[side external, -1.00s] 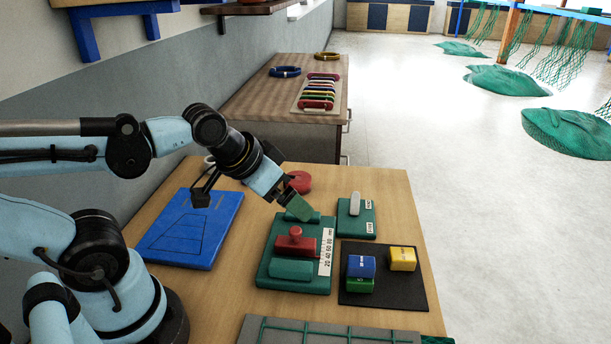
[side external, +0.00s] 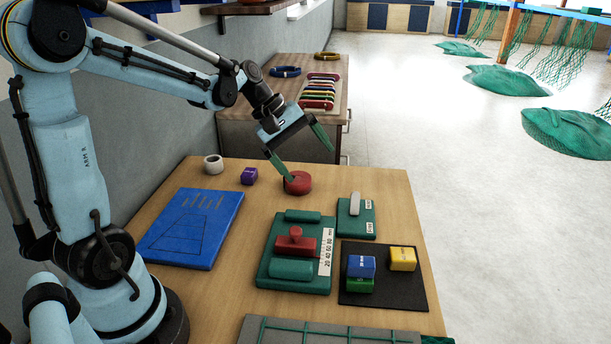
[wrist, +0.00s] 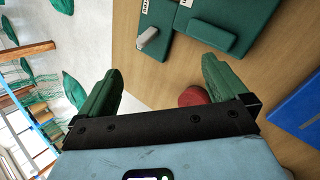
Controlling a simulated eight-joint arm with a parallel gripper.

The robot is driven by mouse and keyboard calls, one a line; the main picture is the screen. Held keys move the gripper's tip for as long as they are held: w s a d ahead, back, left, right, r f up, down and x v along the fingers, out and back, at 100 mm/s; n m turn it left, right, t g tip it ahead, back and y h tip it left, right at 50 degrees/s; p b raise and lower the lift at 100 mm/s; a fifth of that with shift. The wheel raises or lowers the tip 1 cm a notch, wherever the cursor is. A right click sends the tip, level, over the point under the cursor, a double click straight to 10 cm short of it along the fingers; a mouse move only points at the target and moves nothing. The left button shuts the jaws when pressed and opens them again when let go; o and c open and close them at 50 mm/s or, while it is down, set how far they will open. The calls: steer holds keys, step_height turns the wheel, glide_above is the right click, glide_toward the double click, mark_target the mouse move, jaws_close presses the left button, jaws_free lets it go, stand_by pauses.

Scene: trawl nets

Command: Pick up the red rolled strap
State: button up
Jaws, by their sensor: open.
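The red rolled strap (side external: 298,183) is a round red roll lying on the wooden table near its far edge. My gripper (side external: 301,160) is open, with green fingers spread wide. In the side view it is above the strap, and its left fingertip overlaps the strap's upper left edge; I cannot tell whether they touch. In the wrist view my gripper (wrist: 160,90) is empty, and the strap (wrist: 193,96) shows beside the right finger, partly hidden behind the gripper's dark bar.
A blue board (side external: 190,229) lies at left. Green fixtures (side external: 293,284) and a black mat (side external: 395,297) with coloured blocks lie nearer. Bare wood surrounds the strap's front.

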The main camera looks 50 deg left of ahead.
mark_target(299, 177)
steer(key=w+a+f+n+h, duration=0.1)
steer(key=a+n, duration=0.1)
steer(key=a, duration=0.1)
steer(key=w+a+f+n+t+h, duration=0.1)
steer(key=a+f+n, duration=0.1)
steer(key=a, duration=0.2)
steer(key=w+a+f+n+h, duration=0.1)
steer(key=a+n, duration=0.2)
steer(key=shift+w+a+f, duration=0.2)
steer(key=s+a+f+n+h, duration=0.1)
steer(key=a, duration=0.1)
steer(key=a+f+n+t+h, duration=0.1)
steer(key=a+f+n, duration=0.1)
steer(key=a, duration=0.1)
steer(key=s+a+f+n+t, duration=0.1)
steer(key=a+f, duration=0.1)
steer(key=a, duration=0.1)
steer(key=shift+s+f+n+h, duration=0.2)
steer(key=shift+s+n+h, duration=0.15)
steer(key=shift+n+h, duration=0.05)
steer(key=shift+t, duration=0.3)
steer(key=x, duration=0.6)
steer(key=shift+w+d+f, duration=0.15)
steer(key=shift+d, duration=0.2)
steer(key=shift+s+x, duration=0.2)
steer(key=shift+x, duration=2.45)
steer(key=shift+s+d, duration=0.1)
steer(key=shift+d, duration=0.05)
steer(key=c, duration=1)
steer(key=shift+r, duration=0.2)
